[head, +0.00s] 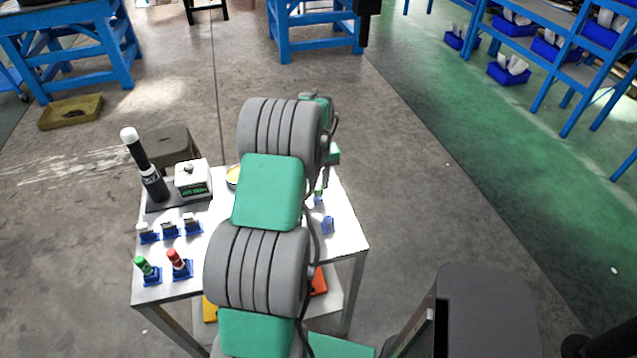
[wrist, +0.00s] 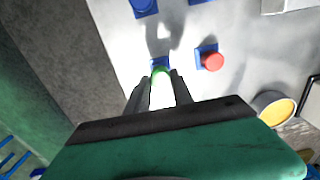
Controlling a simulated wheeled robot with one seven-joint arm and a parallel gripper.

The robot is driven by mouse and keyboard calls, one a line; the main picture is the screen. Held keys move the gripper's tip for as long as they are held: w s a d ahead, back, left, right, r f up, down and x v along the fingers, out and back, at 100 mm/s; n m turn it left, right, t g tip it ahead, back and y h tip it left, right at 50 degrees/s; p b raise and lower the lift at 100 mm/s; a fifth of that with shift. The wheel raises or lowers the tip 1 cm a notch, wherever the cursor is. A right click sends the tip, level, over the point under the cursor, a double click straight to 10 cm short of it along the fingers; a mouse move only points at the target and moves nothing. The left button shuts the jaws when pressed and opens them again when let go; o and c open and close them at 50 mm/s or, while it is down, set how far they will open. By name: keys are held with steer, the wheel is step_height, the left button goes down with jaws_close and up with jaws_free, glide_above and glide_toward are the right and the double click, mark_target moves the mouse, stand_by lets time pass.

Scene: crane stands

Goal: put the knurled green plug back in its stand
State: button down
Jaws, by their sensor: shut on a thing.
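My gripper (wrist: 160,82) is shut on the green plug. In the wrist view the green end of the plug (wrist: 160,71) shows between the fingertips, with a pale part between the fingers. A blue stand (wrist: 159,61) lies just beyond the fingertips, in line with the plug and partly hidden by it. I cannot tell whether the plug touches or enters this stand. In the head view my arm hides most of this area. A small green piece (head: 318,197) shows beside the arm, near the table's right side.
A red plug in a blue stand (wrist: 211,60) is close beside. A yellow-filled bowl (wrist: 275,107) is also near. Another green plug (head: 143,265) and a red one (head: 174,257) stand at the table's front left. Several blue stands (head: 169,230) are behind them.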

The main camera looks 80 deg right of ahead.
mark_target(318, 187)
stand_by(0.3)
steer(key=shift+f+b, duration=0.7)
steer(key=shift+f, duration=0.2)
steer(key=c, duration=1)
jaws_free()
steer(key=shift+c, duration=0.2)
steer(key=shift+r+p, duration=1.45)
steer(key=shift+r, duration=1.1)
